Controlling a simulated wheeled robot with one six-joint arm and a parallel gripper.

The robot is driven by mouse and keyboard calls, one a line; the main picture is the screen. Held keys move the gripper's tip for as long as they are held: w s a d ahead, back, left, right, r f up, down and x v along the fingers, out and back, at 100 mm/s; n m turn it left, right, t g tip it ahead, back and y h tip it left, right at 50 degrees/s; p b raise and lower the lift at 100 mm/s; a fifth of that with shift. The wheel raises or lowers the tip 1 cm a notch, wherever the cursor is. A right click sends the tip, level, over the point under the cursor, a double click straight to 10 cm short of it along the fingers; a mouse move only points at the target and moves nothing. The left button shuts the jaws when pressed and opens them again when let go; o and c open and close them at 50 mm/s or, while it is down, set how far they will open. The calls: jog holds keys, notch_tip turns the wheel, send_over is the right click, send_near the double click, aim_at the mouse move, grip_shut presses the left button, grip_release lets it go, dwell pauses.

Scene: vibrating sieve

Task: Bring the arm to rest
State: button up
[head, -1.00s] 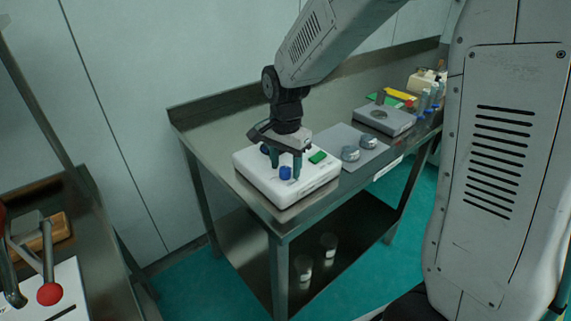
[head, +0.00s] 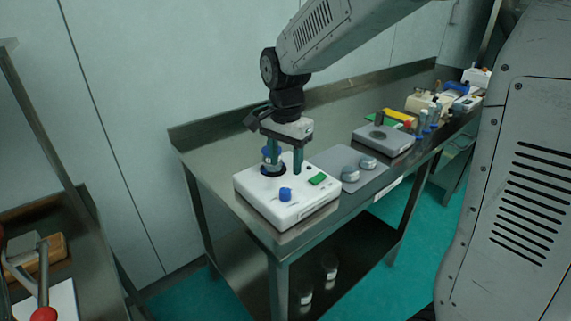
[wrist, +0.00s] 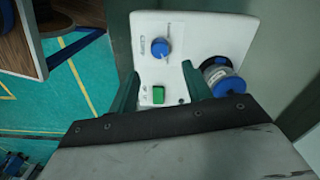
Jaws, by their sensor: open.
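The white sieve shaker box (head: 300,212) stands on the near left end of the steel bench. It has a blue knob (head: 285,194) and a green button (head: 318,179), both also clear in the wrist view. A small clear jar with blue ends (wrist: 224,78) stands at the box's dark round seat; in the head view it is partly behind a finger. My gripper (head: 284,167) is above the box, pointing down, with its two green fingers apart and nothing between them. In the wrist view the jar is outside the right finger, close to it.
On the bench (head: 225,145), a grey mat (head: 340,158) carries two small round tins (head: 367,163), beside a grey scale (head: 383,140). Tubes and a yellow item stand farther right. Jars sit on the lower shelf. Another bench (head: 85,225) is at left. The bench's back is clear.

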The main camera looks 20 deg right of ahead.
dwell(0.3)
jog(key=shift+n, duration=0.4)
jog(key=s+d+r+n, duration=0.1)
jog(key=s+n, duration=0.2)
jog(key=s, duration=0.5)
jog(key=s+d+r+n+t, duration=0.1)
jog(key=s+n, duration=0.3)
jog(key=s, duration=0.5)
jog(key=s+d+r+n, duration=0.2)
jog(key=s+r+n, duration=0.1)
jog(key=s, duration=0.6)
jog(key=shift+d+n, duration=0.3)
jog(key=shift+n, duration=0.1)
